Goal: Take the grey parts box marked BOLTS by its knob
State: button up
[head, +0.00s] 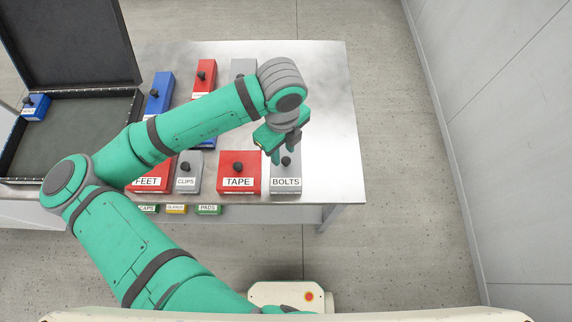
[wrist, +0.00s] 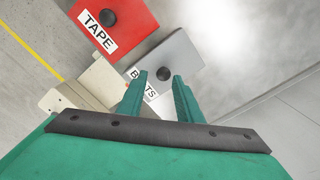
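The grey parts box marked BOLTS (head: 286,180) sits at the front right of the metal table, with a dark round knob (head: 286,161) on top. It also shows in the wrist view (wrist: 185,55), its label partly hidden by a finger. My gripper (head: 284,150) is over the back part of this box, fingers pointing down. In the wrist view my gripper (wrist: 160,77) is open, with the knob (wrist: 163,73) showing in the gap between the fingertips. Nothing is held. I cannot tell how far the fingertips are above the knob.
The red TAPE box (head: 239,175) stands just left of the BOLTS box. CLIPS (head: 187,175) and FEET (head: 149,180) boxes stand further left. Blue, red and grey boxes are behind. An open black case (head: 70,135) is at the left. The table's right side (head: 335,130) is clear.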

aim_at(285, 160)
jog(key=f, duration=0.5)
jog(key=shift+w+d+f, duration=0.1)
jog(key=shift+w+d, duration=0.15)
jog(key=shift+d, duration=0.05)
jog(key=shift+s, duration=0.2)
jog(key=shift+c, duration=0.3)
grip_shut()
